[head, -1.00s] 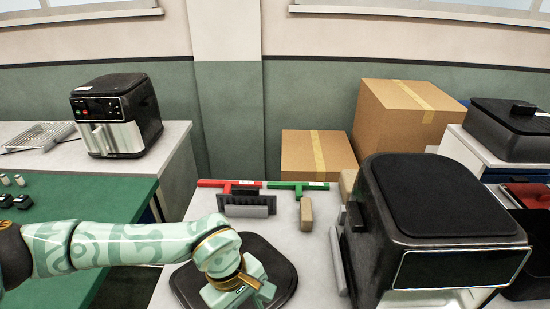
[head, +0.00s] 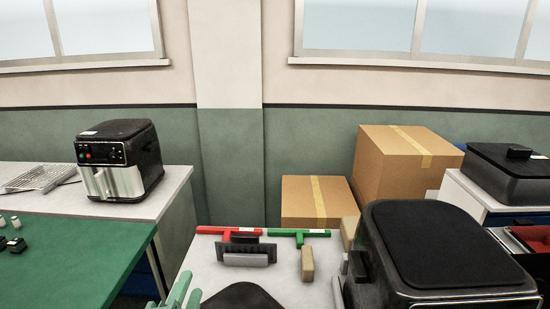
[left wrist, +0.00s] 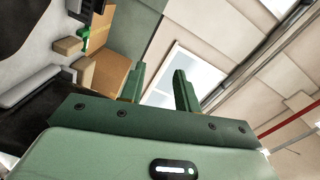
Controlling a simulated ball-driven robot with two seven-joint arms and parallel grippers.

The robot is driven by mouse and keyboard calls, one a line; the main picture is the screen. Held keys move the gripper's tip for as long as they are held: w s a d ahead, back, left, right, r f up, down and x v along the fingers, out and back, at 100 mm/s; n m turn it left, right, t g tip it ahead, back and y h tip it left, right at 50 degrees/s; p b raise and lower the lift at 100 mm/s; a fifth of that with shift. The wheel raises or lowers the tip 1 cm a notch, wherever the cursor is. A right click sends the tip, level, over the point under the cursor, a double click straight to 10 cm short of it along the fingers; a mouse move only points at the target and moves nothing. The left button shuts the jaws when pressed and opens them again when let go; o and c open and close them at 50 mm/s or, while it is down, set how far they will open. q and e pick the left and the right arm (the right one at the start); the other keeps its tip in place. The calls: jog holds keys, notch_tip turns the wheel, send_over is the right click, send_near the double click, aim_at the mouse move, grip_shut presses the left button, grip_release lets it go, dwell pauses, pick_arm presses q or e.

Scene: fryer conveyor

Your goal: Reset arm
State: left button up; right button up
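My left gripper (head: 186,288) shows at the bottom edge of the head view, with its pale green fingers pointing up. It is beside the left edge of a black lid-like piece (head: 243,297) on the white table. In the left wrist view my left gripper (left wrist: 160,76) has its two fingers spread apart with nothing between them. The rest of the left arm is below the head view. My right gripper is in neither view.
A black fryer (head: 440,250) stands at the right of the white table (head: 205,262). Red (head: 225,233) and green (head: 298,235) T-shaped tools, a dark grey block (head: 248,252) and a tan block (head: 307,263) lie nearby. Another fryer (head: 118,160) stands at the left, behind a green table (head: 80,260).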

pick_arm(q)
jog(key=s+a+f+n+g+y, duration=0.5)
jog(key=s+a+f+n+g, duration=0.45)
jog(key=s+a+f, duration=0.65)
jog(key=s+d+f+g+h+b, duration=0.1)
jog(key=s+d+f+g+h, duration=0.15)
jog(key=f, duration=1.15)
jog(key=s+d+f+g+h, duration=0.15)
jog(key=d+f, duration=0.25)
jog(key=f, duration=0.9)
jog(key=s+f+n+g, duration=0.2)
jog(key=s+f+g, duration=0.1)
jog(key=s+f, duration=1.3)
jog(key=s, duration=0.4)
jog(key=shift+a+f+h+b, duration=0.15)
jog(key=shift+a+h+b, duration=0.15)
jog(key=shift+b, duration=0.1)
